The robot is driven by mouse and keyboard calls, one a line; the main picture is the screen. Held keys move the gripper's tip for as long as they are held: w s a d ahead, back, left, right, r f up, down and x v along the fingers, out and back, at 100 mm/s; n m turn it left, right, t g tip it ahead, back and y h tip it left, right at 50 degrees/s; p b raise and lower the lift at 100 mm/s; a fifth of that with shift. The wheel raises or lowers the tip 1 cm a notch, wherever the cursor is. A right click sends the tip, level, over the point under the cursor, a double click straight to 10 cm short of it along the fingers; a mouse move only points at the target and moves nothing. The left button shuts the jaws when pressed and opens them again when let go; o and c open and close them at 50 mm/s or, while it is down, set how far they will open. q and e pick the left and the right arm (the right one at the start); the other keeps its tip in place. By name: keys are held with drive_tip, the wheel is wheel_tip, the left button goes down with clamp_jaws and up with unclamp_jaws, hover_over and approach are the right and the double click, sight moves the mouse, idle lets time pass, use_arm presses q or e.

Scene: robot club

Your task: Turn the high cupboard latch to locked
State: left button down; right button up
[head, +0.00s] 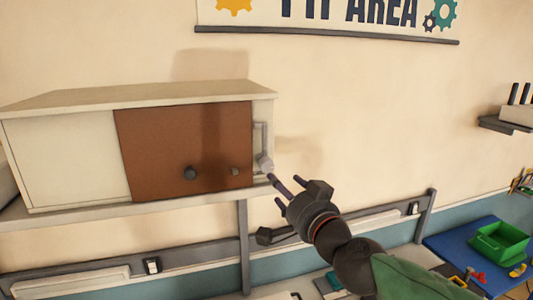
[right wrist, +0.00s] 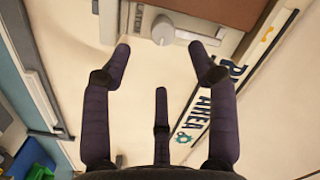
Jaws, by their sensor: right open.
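The high cupboard (head: 60,160) is a cream box on a wall shelf, with a brown door panel (head: 160,145) in its front. The latch (head: 264,162) is a pale grey turning piece at the front's right end, below a grey upright bar (head: 264,135). In the right wrist view the latch (right wrist: 163,30) is a round knob beyond the fingertips; its exact setting is too small to tell. My right gripper (head: 282,187) is open and empty, just below and right of the latch, apart from it. Its spread fingers (right wrist: 158,50) show in the wrist view. My left gripper is not in view.
The shelf (head: 130,216) runs under the cupboard, and a grey rail (head: 190,252) crosses the wall below it. A dark knob (head: 190,173) stands out from the brown panel. A green bin (head: 499,242) sits at lower right.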

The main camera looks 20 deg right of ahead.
sight(269, 168)
drive_tip(key=w, duration=0.3)
drive_tip(key=w+b, duration=0.1)
drive_tip(key=w, duration=0.3)
drive_tip(key=w+a+b, duration=0.1)
drive_tip(key=w, duration=0.2)
drive_tip(key=shift+w+r, duration=0.2)
drive_tip(key=shift+w, duration=0.2)
drive_tip(key=shift+d, duration=0.1)
clamp_jaws()
